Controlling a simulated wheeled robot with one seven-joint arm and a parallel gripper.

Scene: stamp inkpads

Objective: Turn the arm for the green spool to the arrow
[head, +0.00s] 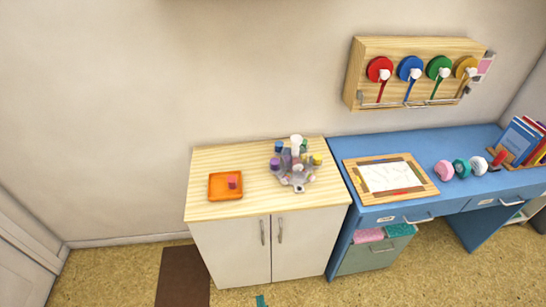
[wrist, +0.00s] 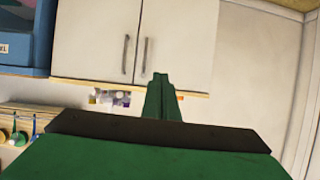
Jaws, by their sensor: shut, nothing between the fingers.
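The green spool (head: 436,66) is on the front of a wooden wall box, between the blue and yellow spools. A white-tipped arm (head: 444,72) sits at its hub, and a green ribbon hangs below it. I cannot make out an arrow. The green spool also seems to show at the lower left of the wrist view (wrist: 18,138), upside down and partly cut off. My gripper (wrist: 160,77) is green, shut and empty, far from the wall box. Its tip seems to show at the bottom edge of the head view (head: 261,301).
The wooden box (head: 402,48) also carries red, blue and yellow spools, with a thin rail below. Under it, a blue desk (head: 437,147) holds a framed drawing, ribbon rolls and books. A white cabinet (head: 243,242) with an orange tray and a stamp holder stands left. Floor in front is open.

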